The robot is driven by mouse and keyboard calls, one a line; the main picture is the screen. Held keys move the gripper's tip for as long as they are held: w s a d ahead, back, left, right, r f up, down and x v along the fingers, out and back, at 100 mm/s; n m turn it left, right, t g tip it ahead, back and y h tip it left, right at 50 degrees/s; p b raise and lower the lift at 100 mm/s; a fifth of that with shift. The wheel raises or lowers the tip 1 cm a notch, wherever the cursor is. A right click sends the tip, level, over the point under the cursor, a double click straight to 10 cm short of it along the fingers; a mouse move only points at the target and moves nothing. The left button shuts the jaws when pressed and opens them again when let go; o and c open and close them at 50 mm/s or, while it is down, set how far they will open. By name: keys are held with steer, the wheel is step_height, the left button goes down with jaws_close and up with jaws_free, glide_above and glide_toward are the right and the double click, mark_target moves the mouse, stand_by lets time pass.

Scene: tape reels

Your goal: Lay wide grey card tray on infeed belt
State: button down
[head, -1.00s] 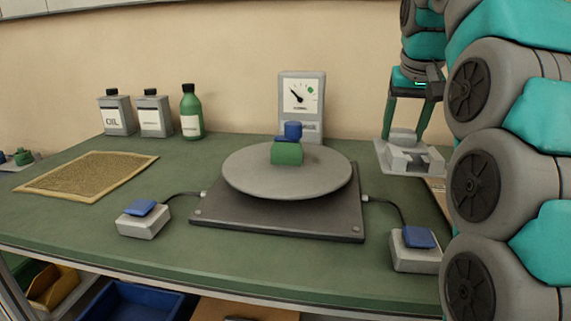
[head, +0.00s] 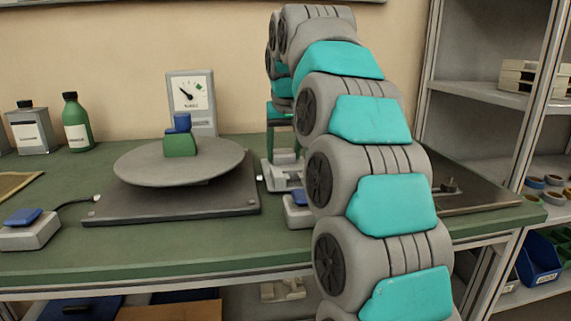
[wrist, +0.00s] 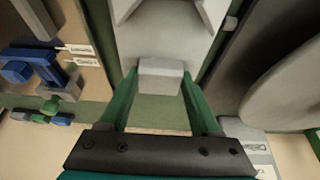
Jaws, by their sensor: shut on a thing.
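My gripper (wrist: 159,82) is shut on the raised block of a grey card tray (wrist: 165,30), with one green finger on each side of the block. In the head view the tray (head: 285,181) is to the right of the round turntable. It hangs level under my gripper, and my arm hides its right part. I cannot tell in the head view whether it touches anything below. No infeed belt can be made out for certain in either view.
A grey turntable (head: 140,170) carries a green and blue piece (head: 181,142). A switch box (head: 297,212) is close to the tray. A dial gauge (head: 190,98) stands behind. A dark plate (head: 480,193) lies at the bench's right. Shelves (head: 485,95) stand beyond.

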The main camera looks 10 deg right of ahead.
steer(key=shift+f, duration=0.45)
steer(key=shift+c, duration=0.5)
jaws_free()
